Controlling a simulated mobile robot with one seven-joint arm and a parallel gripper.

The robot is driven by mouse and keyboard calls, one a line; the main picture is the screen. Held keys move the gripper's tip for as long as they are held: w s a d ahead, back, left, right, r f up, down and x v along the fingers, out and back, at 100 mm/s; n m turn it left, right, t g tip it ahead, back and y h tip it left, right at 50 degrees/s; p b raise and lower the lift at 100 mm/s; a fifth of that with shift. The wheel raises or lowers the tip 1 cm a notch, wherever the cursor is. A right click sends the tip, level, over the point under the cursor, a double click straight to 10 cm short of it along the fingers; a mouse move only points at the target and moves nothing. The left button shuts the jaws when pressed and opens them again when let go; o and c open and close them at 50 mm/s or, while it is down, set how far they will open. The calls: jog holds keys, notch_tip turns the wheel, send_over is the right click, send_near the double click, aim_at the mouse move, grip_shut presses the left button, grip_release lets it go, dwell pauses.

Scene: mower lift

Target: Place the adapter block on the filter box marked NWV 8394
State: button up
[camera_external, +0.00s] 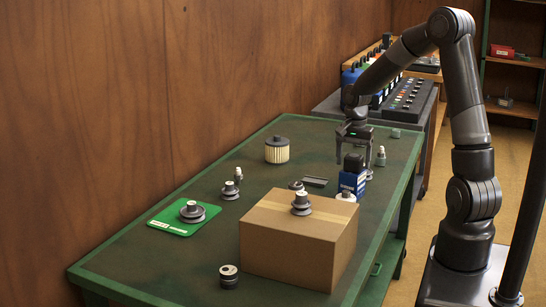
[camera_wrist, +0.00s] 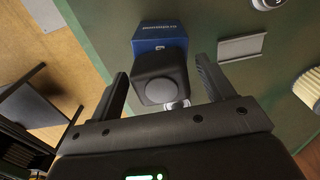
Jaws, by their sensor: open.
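A black rounded block (camera_external: 353,162), which looks like the adapter block, sits over a small blue box (camera_external: 352,183) near the table's right side. In the wrist view the black block (camera_wrist: 160,78) overlaps the blue box (camera_wrist: 160,38), which has pale print too small to read; I cannot tell whether it says NWV 8394. My gripper (camera_external: 354,158) points down over them, open. In the wrist view its fingers (camera_wrist: 162,88) lie on either side of the black block, with visible gaps. I see no grip on it.
A cardboard box (camera_external: 290,250) with a grey stepped part on top stands in front. A yellow filter (camera_external: 277,150), a green mat (camera_external: 183,219) with a pulley-like part, and a grey channel piece (camera_external: 315,181) lie around. Small metallic parts stand near the blue box.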

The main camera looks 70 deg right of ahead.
aim_at(353, 157)
notch_tip(353, 157, up, 11)
jog(key=a+r+n, duration=0.3)
jog(key=a+r, duration=0.1)
jog(key=a, duration=0.3)
jog(key=s+a+r+n+t, duration=0.1)
jog(key=s+a+n+t, duration=0.1)
jog(key=s+a+n, duration=0.5)
jog(key=s+a+r+n+t, duration=0.2)
jog(key=s+a+n, duration=0.5)
jog(key=a, duration=0.6)
jog(key=shift+s+a+r+n+t, duration=0.25)
jog(key=shift+n+t, duration=0.25)
jog(key=shift+t, duration=0.3)
